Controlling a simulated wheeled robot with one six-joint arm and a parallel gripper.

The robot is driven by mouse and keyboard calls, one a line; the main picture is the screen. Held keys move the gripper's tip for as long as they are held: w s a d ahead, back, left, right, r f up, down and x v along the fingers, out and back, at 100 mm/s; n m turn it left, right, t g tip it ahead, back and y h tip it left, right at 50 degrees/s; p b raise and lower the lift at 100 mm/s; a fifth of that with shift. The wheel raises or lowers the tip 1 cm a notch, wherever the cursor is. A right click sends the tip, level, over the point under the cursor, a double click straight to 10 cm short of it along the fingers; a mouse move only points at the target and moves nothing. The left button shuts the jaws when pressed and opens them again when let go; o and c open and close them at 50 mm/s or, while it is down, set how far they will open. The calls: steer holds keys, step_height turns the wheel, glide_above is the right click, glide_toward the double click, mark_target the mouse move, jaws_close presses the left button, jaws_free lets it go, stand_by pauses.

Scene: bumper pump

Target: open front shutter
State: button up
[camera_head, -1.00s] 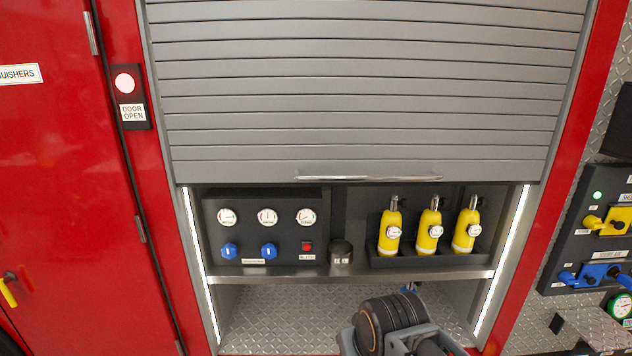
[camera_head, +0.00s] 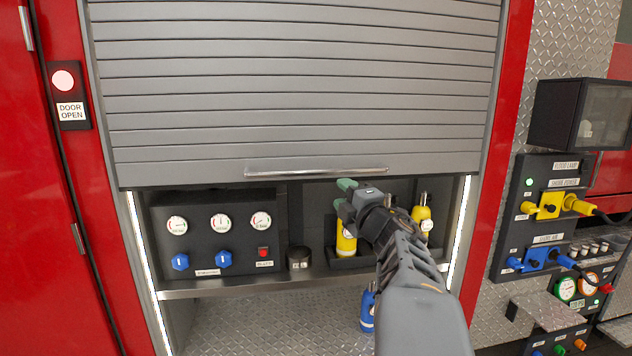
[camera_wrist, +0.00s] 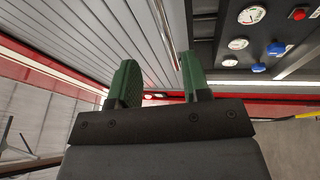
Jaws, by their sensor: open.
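The grey slatted front shutter (camera_head: 300,90) is partly raised, its bottom edge above a lit compartment. A silver bar handle (camera_head: 316,172) runs along its lowest slat. My gripper (camera_head: 345,192) is in front of the compartment opening, just below the right part of the handle. In the wrist view the gripper (camera_wrist: 155,80) has its two green fingertips apart with nothing between them. There the handle (camera_wrist: 163,35) runs upward beyond the fingers, and the shutter slats (camera_wrist: 85,40) lie to the left. I cannot tell whether the fingers touch anything.
Below the shutter are a gauge panel (camera_head: 218,232), yellow cylinders (camera_head: 346,240) partly behind my arm, and a steel shelf edge (camera_head: 230,288). A blue cylinder (camera_head: 367,308) stands lower. On the right are a connector panel (camera_head: 540,215) and a protruding black box (camera_head: 580,112).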

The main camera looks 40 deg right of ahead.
mark_target(318, 173)
steer(key=w+p, duration=0.1)
steer(key=w, duration=0.3)
steer(key=w+r+n+y+p, duration=0.1)
steer(key=w, duration=0.3)
steer(key=w+d+r+n+p, duration=0.1)
steer(key=w+p, duration=0.1)
steer(key=w, duration=0.3)
steer(key=shift+r+y, duration=0.15)
steer(key=shift+y, duration=0.25)
steer(key=shift+c, duration=0.4)
jaws_close()
